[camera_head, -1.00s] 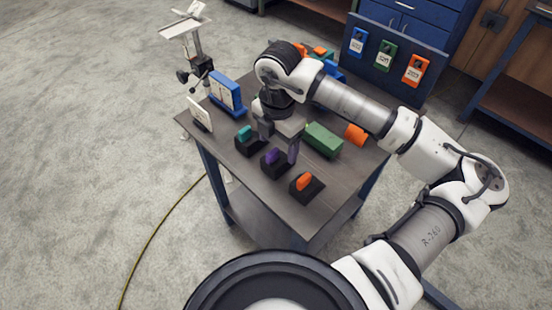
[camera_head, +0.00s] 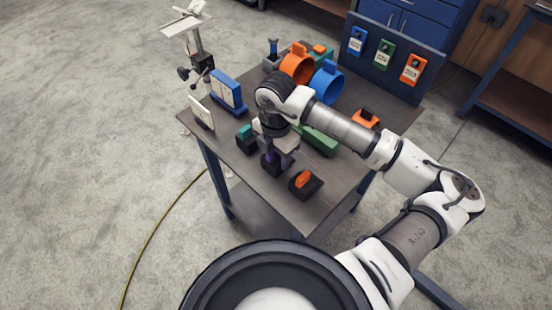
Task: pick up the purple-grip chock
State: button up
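The purple-grip chock (camera_head: 270,165) is a black block with a purple grip, on the table between a teal-grip chock (camera_head: 246,138) and an orange-grip chock (camera_head: 305,183). My gripper (camera_head: 278,152) points down right at the purple-grip chock, with its fingers low around the grip. The gripper hides most of the grip and part of the block. I cannot tell whether the fingers touch the grip or stand apart from it.
A green block (camera_head: 320,142) lies right of my gripper. Orange (camera_head: 297,66) and blue (camera_head: 327,83) rings stand behind it. A blue-framed panel (camera_head: 228,92) and a white card (camera_head: 201,113) are on the left. The table's front end (camera_head: 290,215) is bare.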

jog(key=c, duration=0.6)
jog(key=shift+r, duration=0.1)
notch_tip(320, 180, up, 20)
jog(key=b, duration=0.4)
jog(key=shift+s, duration=0.15)
